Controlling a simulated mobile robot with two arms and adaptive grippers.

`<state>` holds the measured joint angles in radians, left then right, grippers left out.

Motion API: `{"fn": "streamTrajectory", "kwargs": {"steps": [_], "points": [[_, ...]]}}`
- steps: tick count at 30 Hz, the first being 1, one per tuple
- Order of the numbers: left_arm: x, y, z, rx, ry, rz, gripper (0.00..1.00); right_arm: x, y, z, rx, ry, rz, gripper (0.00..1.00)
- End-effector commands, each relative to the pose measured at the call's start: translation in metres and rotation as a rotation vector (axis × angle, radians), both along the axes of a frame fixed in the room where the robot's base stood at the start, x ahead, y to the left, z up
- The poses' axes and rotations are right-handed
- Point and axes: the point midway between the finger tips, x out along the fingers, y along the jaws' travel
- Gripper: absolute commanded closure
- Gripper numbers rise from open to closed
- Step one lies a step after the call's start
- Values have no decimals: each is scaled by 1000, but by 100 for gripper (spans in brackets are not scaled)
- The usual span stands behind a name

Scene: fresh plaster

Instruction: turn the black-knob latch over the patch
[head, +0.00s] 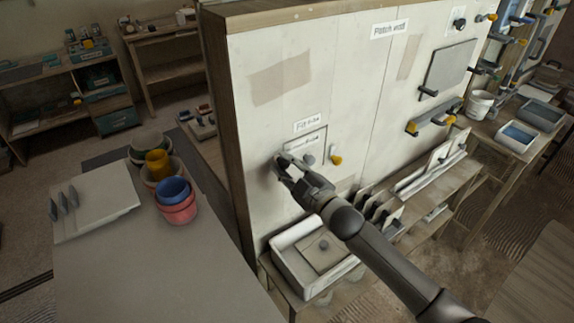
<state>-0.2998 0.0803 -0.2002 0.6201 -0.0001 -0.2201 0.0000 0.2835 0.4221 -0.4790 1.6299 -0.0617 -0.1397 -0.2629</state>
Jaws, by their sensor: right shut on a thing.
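The patch (318,144) is a pale panel set in a dark-edged opening in the white wall, under a small paper label. A grey round knob (309,159) sits on its face, and a yellow-knob latch (336,160) is at its right edge. My right gripper (281,166) reaches in from the lower right and is shut at the patch's left edge, on what appears to be the black-knob latch. The fingers hide most of that latch, so its angle cannot be told. My left gripper is out of view.
A white tray (283,262) holding a square panel with a knob stands on the low bench below. A table (110,270) with stacked coloured bowls (176,199) is at left. Upright boards (428,176) stand along the bench at right. The wall's wooden end post (226,130) is left of the patch.

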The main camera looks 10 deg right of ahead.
Motion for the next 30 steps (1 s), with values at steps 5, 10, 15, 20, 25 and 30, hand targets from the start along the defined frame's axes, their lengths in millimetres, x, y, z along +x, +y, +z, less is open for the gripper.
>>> {"fn": "streamTrajectory", "kwargs": {"steps": [5,10,15,20,25,30], "points": [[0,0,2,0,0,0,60,0,0,-1,38,19,-1,97],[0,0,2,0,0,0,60,0,0,-2,49,24,-1,96],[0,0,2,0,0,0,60,0,0,-2,49,23,0,97],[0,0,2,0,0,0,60,0,0,-1,48,23,0,72],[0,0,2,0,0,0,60,0,0,-1,48,22,-1,51],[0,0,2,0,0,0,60,0,0,-1,48,21,0,51]]}}
